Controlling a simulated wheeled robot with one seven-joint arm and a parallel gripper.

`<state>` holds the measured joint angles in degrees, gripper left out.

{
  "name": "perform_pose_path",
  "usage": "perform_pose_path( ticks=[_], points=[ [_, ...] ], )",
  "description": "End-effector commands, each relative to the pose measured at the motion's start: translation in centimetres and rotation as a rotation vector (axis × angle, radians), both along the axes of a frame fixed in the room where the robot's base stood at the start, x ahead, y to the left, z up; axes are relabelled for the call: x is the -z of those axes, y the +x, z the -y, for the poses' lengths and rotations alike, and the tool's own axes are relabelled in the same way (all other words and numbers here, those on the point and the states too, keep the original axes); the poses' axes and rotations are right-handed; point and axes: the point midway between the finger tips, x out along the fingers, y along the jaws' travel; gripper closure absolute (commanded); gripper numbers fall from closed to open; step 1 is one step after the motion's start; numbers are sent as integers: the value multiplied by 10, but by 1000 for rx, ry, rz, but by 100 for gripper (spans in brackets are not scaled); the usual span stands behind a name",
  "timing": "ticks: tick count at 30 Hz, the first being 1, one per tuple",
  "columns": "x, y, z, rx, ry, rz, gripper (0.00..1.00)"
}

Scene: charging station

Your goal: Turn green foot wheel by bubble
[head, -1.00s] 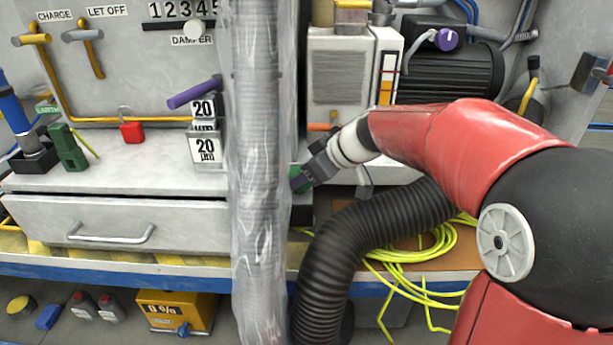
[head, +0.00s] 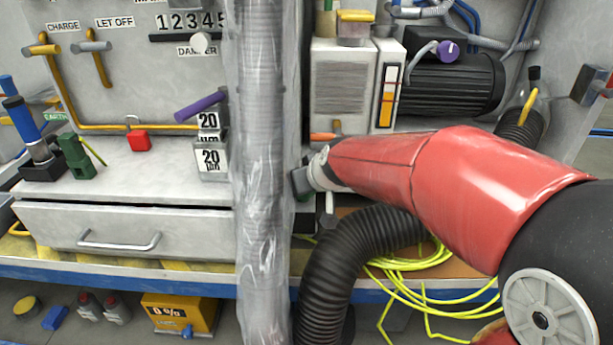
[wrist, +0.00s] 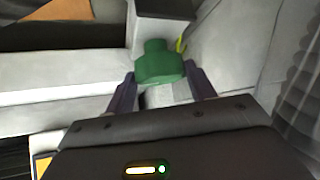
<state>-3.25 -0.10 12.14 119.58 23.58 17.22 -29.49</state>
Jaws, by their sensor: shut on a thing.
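The green foot wheel (wrist: 158,65) shows in the wrist view as a stubby green knob with a narrower top, against a pale block. My gripper (wrist: 160,74) has one dark finger at each side of it and is shut on it. In the head view my wrist (head: 303,182) reaches behind the clear-wrapped column, and the fingers and most of the wheel are hidden there. A small yellow-green piece (wrist: 181,45) sits beside the wheel in the wrist view. I cannot make out a bubble for certain.
The wrapped vertical column (head: 262,200) stands close left of my wrist. A black corrugated hose (head: 335,255) and yellow cable coils (head: 420,265) lie below my arm. A drawer (head: 120,230), a red padlock (head: 139,141) and number blocks (head: 211,158) are to the left.

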Motion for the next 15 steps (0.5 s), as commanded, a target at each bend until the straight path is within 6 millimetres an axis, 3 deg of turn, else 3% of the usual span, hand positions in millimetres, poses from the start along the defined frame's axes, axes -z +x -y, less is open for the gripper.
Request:
perform_pose_path(
  ticks=[14,15],
  points=[
    [1,0,0,13,2,-2,68],
    [1,0,0,13,2,-2,43]
  ],
)
